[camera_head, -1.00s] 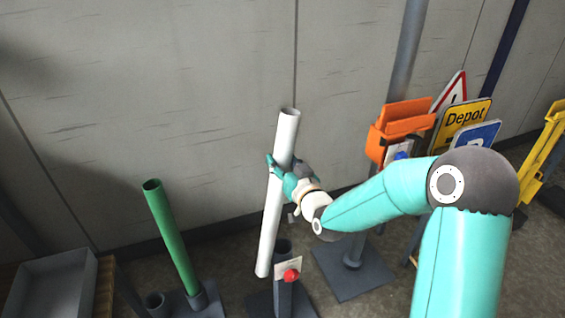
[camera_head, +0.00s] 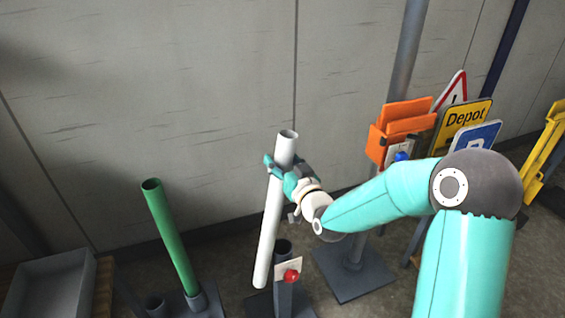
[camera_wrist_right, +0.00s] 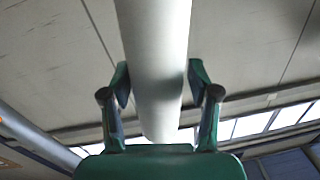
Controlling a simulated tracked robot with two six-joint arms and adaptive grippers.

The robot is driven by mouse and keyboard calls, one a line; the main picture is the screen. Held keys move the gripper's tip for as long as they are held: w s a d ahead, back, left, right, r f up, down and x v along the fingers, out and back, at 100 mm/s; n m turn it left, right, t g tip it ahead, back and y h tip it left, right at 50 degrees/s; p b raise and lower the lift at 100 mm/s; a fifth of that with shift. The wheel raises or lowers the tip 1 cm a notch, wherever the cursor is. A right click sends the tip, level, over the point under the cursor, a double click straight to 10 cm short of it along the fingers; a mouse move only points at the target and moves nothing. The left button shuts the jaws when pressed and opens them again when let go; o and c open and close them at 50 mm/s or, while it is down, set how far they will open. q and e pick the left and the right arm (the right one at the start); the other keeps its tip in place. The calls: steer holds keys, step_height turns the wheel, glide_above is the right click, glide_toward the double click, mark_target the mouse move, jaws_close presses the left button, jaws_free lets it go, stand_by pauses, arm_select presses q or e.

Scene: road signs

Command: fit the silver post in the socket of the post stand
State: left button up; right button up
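The silver post (camera_head: 273,220), a pale tube, leans slightly, its top to the right. My right gripper (camera_head: 279,168) has its fingers on both sides of it, near its upper end, and appears shut on it. In the right wrist view the post (camera_wrist_right: 157,60) runs between the two fingers (camera_wrist_right: 160,85). The post's lower end is beside the dark socket of the post stand (camera_head: 283,248), to its left in the picture and lower than its rim, not in it. Whether the end touches the base cannot be told. My left gripper is not in view.
A green post (camera_head: 170,235) stands tilted in another base at left, near a grey bin (camera_head: 50,285). A red knob (camera_head: 291,276) sits in front of the stand. An orange holder (camera_head: 400,130) on a grey pole and several signs (camera_head: 465,118) stand at right. The wall is behind.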

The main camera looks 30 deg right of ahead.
steer(key=shift+o, duration=0.8)
steer(key=shift+f, duration=0.25)
steer(key=shift+s+a+r, duration=0.1)
steer(key=shift+s+a, duration=0.1)
steer(key=shift+s, duration=1.05)
steer(key=shift+s+a+f, duration=0.1)
steer(key=shift+s+a, duration=0.1)
steer(key=shift+s, duration=1)
steer(key=shift+s+a+r, duration=0.1)
steer(key=shift+s+a, duration=0.1)
steer(key=shift+s, duration=1.05)
